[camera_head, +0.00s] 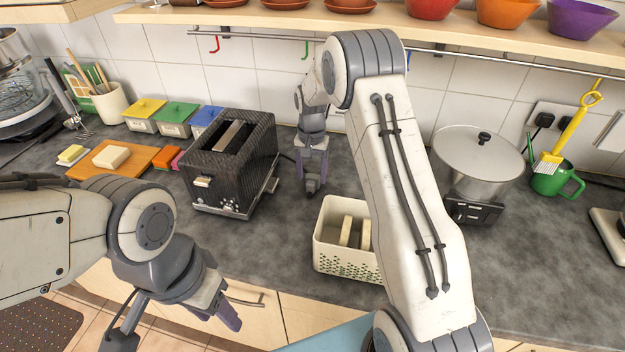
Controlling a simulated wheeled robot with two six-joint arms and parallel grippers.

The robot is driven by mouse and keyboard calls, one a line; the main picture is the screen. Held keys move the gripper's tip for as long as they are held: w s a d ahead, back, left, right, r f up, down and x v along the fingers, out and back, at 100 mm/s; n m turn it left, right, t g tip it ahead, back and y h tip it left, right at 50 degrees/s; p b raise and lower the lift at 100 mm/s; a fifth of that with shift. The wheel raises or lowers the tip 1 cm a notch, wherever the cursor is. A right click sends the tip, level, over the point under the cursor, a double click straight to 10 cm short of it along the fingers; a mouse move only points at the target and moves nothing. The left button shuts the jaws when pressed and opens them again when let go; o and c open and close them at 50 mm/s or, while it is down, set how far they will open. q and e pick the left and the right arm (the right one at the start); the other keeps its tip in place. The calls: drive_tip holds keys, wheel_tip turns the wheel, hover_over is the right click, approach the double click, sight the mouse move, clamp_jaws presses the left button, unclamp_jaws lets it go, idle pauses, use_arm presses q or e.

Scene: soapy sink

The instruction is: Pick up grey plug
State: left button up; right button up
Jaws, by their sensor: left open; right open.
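I cannot make out a grey plug for certain. Two dark plugs (544,120) sit in the white wall socket at the right. My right gripper (313,182) points down close to the counter, just right of the black toaster. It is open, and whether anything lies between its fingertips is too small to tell. A dark cord (287,157) runs from behind the toaster toward it. My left gripper (172,326) is open and empty at the lower left, in front of the counter edge.
The black toaster (228,165) stands left of my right gripper. A white perforated basket (345,262) with bread-like slices is at the front. Bare counter lies between toaster and basket.

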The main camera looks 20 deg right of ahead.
sight(310, 183)
drive_tip(key=f, duration=0.2)
drive_tip(key=f+p, duration=0.1)
drive_tip(key=f, duration=0.1)
drive_tip(key=shift+s+a+f, duration=0.1)
drive_tip(key=shift+a+f, duration=0.1)
clamp_jaws()
drive_tip(key=shift+r, duration=0.1)
